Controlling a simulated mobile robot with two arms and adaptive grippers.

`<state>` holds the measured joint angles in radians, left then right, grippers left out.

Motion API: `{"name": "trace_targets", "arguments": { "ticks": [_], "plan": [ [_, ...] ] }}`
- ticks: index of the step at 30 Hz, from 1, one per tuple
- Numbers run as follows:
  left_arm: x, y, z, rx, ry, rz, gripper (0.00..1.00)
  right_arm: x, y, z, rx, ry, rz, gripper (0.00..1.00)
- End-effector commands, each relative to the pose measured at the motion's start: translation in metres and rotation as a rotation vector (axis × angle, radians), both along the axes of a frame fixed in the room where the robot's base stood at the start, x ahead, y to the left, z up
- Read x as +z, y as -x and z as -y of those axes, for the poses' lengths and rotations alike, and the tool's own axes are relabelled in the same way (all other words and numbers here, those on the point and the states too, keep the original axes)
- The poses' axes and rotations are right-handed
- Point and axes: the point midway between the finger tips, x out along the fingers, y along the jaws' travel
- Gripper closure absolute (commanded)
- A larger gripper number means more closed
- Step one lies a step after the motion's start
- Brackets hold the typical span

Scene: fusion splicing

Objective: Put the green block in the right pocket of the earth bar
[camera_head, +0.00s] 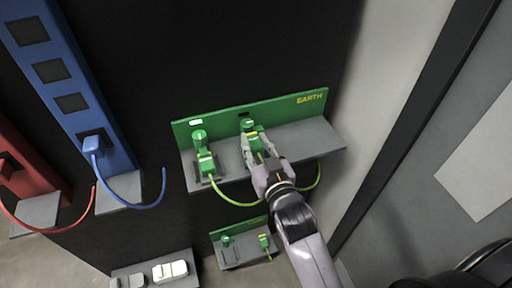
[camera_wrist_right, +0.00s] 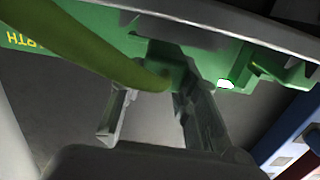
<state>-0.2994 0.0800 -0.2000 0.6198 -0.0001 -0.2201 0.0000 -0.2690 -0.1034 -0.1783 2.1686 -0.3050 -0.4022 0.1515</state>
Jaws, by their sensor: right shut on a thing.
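The green earth bar (camera_head: 285,110) is mounted on a dark panel, with "EARTH" lettered at its right end and a grey shelf below it. My right gripper (camera_head: 256,146) is shut on a green block (camera_head: 248,125), close in front of the bar's middle. I cannot tell whether this block touches the bar or sits in a pocket. A second green block (camera_head: 204,153) stands at the left on the shelf with a yellow-green cable (camera_head: 233,201). In the right wrist view, the fingers (camera_wrist_right: 155,110) reach to the green parts, and a thick green cable crosses in front. The left gripper is not visible.
A blue bar (camera_head: 62,75) with dark square pockets and a red bar (camera_head: 35,165) with cables are at the left. A smaller green holder (camera_head: 240,240) is below the shelf. White and grey items (camera_head: 170,270) lie lower left. A pale wall stands at the right.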

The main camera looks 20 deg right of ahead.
Motion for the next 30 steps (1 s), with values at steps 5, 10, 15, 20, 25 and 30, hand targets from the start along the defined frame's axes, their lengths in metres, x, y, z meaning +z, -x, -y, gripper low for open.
{"name": "trace_targets", "arguments": {
  "ticks": [5,10,15,20,25,30],
  "plan": [
    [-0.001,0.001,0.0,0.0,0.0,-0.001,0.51,-0.009,0.0,0.0,0.0,-0.001,0.003,1.0],
    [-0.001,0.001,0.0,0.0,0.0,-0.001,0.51,-0.008,0.0,0.0,0.0,-0.001,0.003,1.0],
    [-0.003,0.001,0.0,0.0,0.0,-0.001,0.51,-0.013,0.0,0.0,0.0,-0.001,0.002,1.0],
    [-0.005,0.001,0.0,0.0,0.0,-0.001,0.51,-0.018,0.0,0.0,-0.001,-0.001,0.001,1.0],
    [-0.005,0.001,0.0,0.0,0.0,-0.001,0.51,-0.02,0.0,0.0,-0.001,-0.001,0.003,1.0],
    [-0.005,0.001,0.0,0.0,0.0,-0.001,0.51,-0.021,0.0,0.0,0.0,-0.001,0.002,0.62]
  ]
}}
